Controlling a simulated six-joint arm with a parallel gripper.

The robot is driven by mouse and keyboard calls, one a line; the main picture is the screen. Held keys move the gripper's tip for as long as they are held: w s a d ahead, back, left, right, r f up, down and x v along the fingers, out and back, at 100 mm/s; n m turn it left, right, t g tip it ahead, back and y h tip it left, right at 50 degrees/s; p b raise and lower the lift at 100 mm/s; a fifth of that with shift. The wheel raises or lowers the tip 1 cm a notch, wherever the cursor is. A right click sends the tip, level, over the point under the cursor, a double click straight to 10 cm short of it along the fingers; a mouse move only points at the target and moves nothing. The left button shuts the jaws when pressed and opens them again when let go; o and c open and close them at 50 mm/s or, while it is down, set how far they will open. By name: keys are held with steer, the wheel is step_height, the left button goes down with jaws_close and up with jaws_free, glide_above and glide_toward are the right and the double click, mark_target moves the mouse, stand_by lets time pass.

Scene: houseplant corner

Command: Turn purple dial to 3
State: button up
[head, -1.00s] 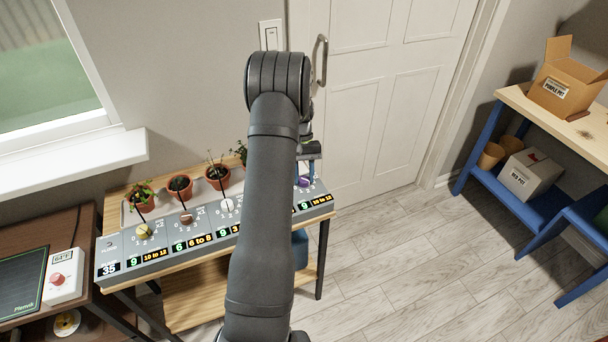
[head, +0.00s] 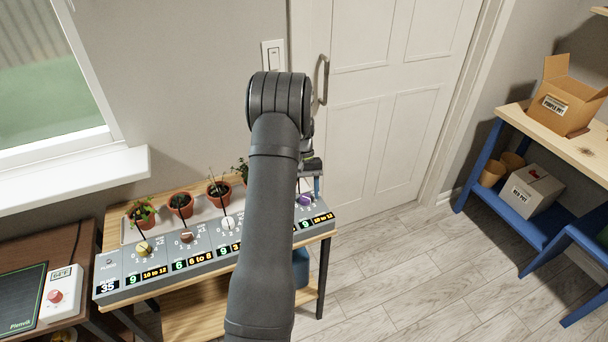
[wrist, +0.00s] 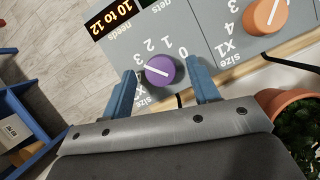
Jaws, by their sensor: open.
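The purple dial (wrist: 160,70) is on the grey control panel, with printed numbers around it and a white line across its face. The line's left end lies toward the 3 side of the scale; I cannot tell the exact setting. My gripper (wrist: 163,88) is open in the wrist view, with one blue finger on each side of the dial and nothing clamped. The purple dial also shows in the head view (head: 304,200) at the panel's right end, with my gripper (head: 316,187) over it. My arm hides part of the panel.
An orange dial (wrist: 265,15) sits beside the purple one. White (head: 228,222), brown (head: 187,236) and yellow (head: 143,248) dials line the panel. Several potted plants, such as this one (head: 181,205), stand behind it. The floor to the right is clear.

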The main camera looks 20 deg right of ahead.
steer(key=v, duration=1.7)
steer(key=shift+s+f, duration=0.15)
steer(key=shift+f, duration=0.05)
steer(key=x, duration=1.7)
